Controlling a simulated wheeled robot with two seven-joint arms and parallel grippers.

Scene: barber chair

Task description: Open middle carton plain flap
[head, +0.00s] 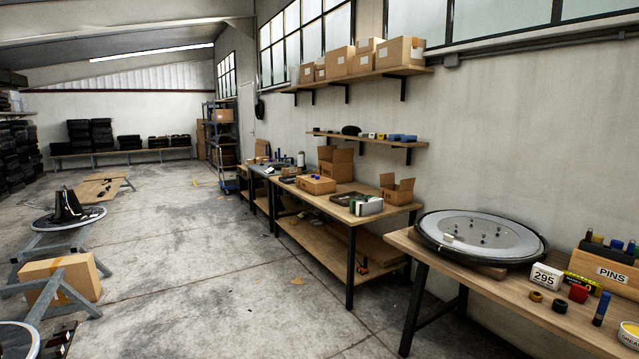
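Several cardboard cartons are in view, and I cannot tell which one the task calls the middle carton. On the workbench, a larger carton (336,161) stands at the back with flaps raised. A smaller carton (397,192) stands near the bench's right end, its flaps spread open. A low carton (316,184) lies between tools at the front; its top is hard to make out. A taped, closed carton (62,278) sits at the lower left by grey trestles. No plain flap can be told apart at this distance. Neither of my grippers is in view.
More cartons (338,62) stand on the upper wall shelf. The near right table (480,287) holds a large round disc (482,238), a PINS box (606,270) and small parts. Grey trestles (70,240) stand at the left. The concrete floor (190,270) between is mostly clear.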

